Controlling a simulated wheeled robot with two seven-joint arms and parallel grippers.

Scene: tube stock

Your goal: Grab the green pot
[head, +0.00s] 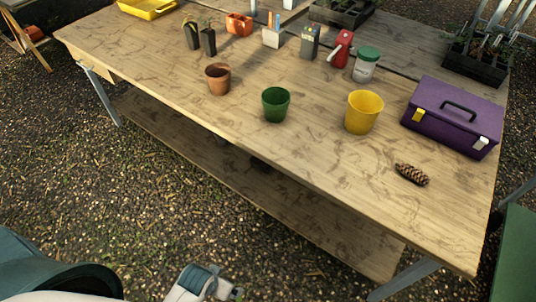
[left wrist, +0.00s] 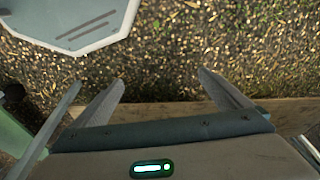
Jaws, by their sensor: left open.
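The green pot (head: 276,104) stands upright on the wooden table, near its front edge and between a terracotta pot (head: 218,79) and a yellow pot (head: 363,112). Its open top shows and nothing touches it. My left gripper (left wrist: 160,78) is open and empty in the left wrist view, with gravel behind its two fingers. The green pot is not in that view. In the head view, a white and teal part of my arm shows at the bottom, in front of the table and well short of the pot. My right gripper is not seen.
A purple toolbox (head: 453,114) and a pine cone (head: 412,174) are on the table's right side. Behind the pots stand a green-lidded jar (head: 366,65), a red item (head: 341,48) and small tools. The tabletop in front of the green pot is clear. A lower shelf (head: 230,175) runs underneath.

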